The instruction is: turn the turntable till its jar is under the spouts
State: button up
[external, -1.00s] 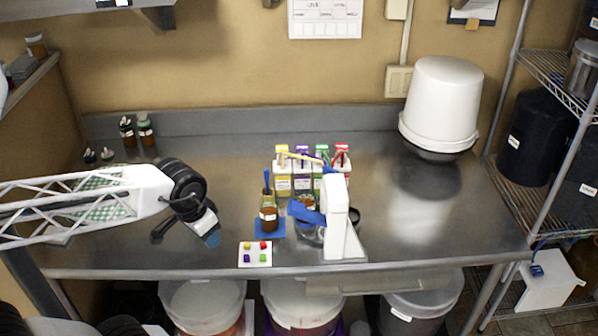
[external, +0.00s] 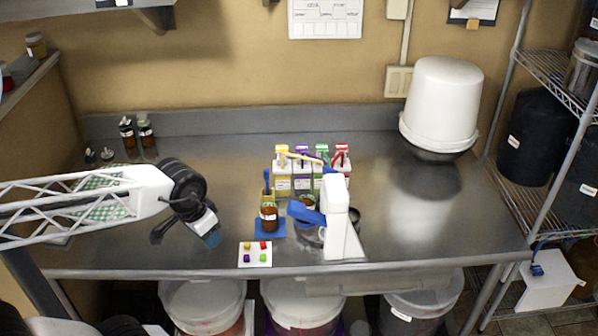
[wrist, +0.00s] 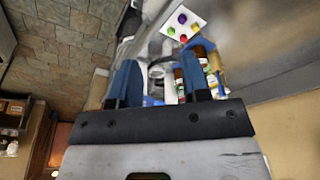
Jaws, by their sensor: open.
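A low round grey piece that looks like the turntable (external: 309,238) sits at the front middle of the bench, partly hidden behind a white upright stand (external: 335,225) with a blue paddle-like part (external: 304,212). A small brown jar (external: 307,201) shows just behind the blue part; I cannot tell whether it rests on the turntable. Several coloured spout tops (external: 302,149) stand in a row behind. My gripper (external: 185,236) is left of these, apart from them and above the bench. In the wrist view my gripper (wrist: 157,85) has its blue fingers apart with nothing held.
A brown jar (external: 269,220) stands on a blue mat (external: 270,234). A white card (external: 255,258) with coloured blocks lies at the front edge. The bench between my gripper and the mat is clear.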

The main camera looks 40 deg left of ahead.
jog(key=shift+w+r, duration=0.1)
dwell(0.4)
notch_tip(320, 180, up, 3)
jog(key=m+g, duration=0.3)
jog(key=m, duration=1.5)
send_over(331, 169)
jog(key=shift+a+r, duration=0.1)
jog(key=shift+r, duration=0.1)
jog(key=shift+f, duration=3.9)
jog(key=shift+c, duration=0.5)
